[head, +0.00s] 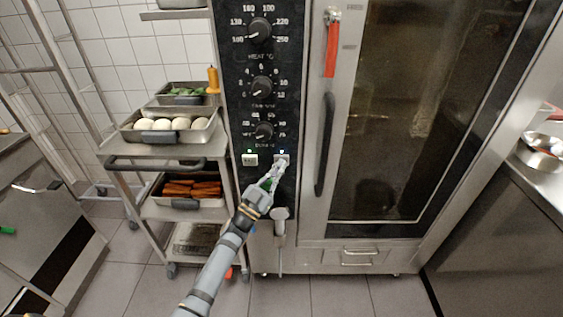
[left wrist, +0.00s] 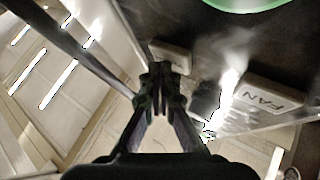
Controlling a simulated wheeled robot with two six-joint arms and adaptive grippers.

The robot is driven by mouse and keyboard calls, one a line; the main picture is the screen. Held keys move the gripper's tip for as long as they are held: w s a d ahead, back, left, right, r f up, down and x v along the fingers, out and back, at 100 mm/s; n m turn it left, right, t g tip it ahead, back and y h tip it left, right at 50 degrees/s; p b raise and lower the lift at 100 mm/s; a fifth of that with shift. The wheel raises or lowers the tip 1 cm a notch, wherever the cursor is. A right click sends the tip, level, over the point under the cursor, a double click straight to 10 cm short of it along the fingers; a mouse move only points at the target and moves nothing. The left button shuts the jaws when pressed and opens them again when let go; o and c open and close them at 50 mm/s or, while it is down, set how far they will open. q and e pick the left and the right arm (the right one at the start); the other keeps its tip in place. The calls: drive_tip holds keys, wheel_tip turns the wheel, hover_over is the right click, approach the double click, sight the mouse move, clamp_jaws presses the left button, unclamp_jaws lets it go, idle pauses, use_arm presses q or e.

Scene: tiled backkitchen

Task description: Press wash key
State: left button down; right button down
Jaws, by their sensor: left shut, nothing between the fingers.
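The dark oven control panel (head: 233,100) carries two small pale keys below its knobs. The left key (head: 250,160) has a green light above it. The right key (head: 282,158) has a pale light above it and is partly covered by my left gripper (head: 272,178). In the left wrist view, one key is marked FAN (left wrist: 272,97). The other key (left wrist: 170,54), its label too small or hidden to read, lies just beyond the fingertips. My left gripper (left wrist: 163,78) is shut and empty, its tips at this key; I cannot tell whether they touch it. My right gripper is out of view.
Three black knobs stand above the keys, the lowest (head: 264,131) close by. The oven's dark door handle (head: 325,145) is to the right. A spray handle (head: 280,214) hangs below the panel. A trolley (head: 118,150) with food trays stands at left.

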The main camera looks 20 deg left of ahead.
use_arm(q)
drive_tip(key=shift+s+d+p, duration=0.2)
drive_tip(key=shift+s+p, duration=0.25)
drive_tip(key=shift+s, duration=0.3)
drive_tip(key=s+p, duration=0.1)
drive_tip(key=s, duration=0.1)
drive_tip(key=s+d+p, duration=0.1)
drive_tip(key=s, duration=0.1)
drive_tip(key=shift+s+d+p, duration=0.2)
drive_tip(key=shift+s+p, duration=0.2)
idle(0.4)
